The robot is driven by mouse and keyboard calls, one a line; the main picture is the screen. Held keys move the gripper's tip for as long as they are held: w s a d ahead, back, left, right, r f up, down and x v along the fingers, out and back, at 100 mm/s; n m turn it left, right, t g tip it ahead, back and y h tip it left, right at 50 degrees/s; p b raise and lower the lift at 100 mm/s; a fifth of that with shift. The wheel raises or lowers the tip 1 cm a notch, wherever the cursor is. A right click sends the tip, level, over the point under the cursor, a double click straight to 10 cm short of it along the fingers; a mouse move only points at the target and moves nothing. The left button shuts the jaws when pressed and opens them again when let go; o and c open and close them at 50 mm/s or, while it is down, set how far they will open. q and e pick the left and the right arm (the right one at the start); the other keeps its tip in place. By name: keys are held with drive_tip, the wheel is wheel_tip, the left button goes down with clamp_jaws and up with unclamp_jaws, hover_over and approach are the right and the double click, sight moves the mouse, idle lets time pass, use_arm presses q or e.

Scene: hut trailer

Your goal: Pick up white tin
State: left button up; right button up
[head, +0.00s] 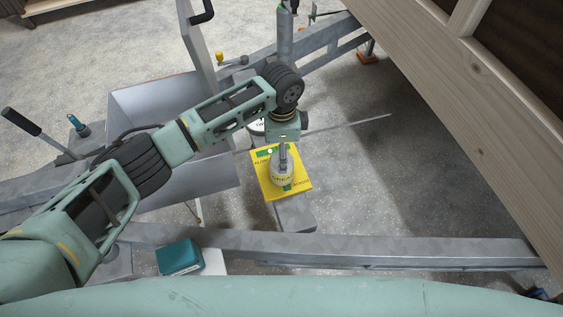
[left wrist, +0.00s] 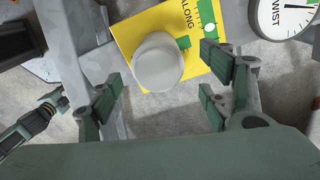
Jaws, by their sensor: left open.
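The white tin (head: 283,174) stands on a yellow plate (head: 265,181) with green patches and lettering, below my left gripper (head: 283,153). In the left wrist view the tin (left wrist: 157,62) is a plain pale round top, on the yellow plate (left wrist: 130,37). My left gripper (left wrist: 162,82) is open, with green-padded fingers spread left and right of the tin in the picture. No contact with the tin shows, and the height gap is hard to tell. In the head view the gripper partly hides the tin.
A round dial marked TWIST (left wrist: 285,14) is close by on the right in the left wrist view. A grey metal beam (head: 350,246) crosses in front, with a teal box (head: 180,257) beside it. A wooden wall (head: 470,90) stands at right. Open floor (head: 400,190) lies right of the plate.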

sight(281, 179)
use_arm(q)
drive_tip(key=shift+f, duration=0.45)
drive_tip(key=shift+s+f, duration=0.35)
drive_tip(key=shift+f, duration=0.15)
wheel_tip(281, 179, down, 6)
drive_tip(key=shift+r, duration=0.25)
drive_tip(key=shift+f, duration=0.45)
use_arm(e)
drive_tip(key=shift+s+a+f, duration=0.25)
drive_tip(key=shift+s+a, duration=0.05)
drive_tip(key=shift+s, duration=0.1)
use_arm(q)
drive_tip(key=c, duration=1.5)
drive_tip(key=shift+r, duration=0.1)
drive_tip(key=shift+c, duration=0.3)
use_arm(e)
drive_tip(key=shift+d, duration=0.25)
use_arm(q)
drive_tip(key=shift+r, duration=0.1)
use_arm(e)
drive_tip(key=shift+r, duration=0.15)
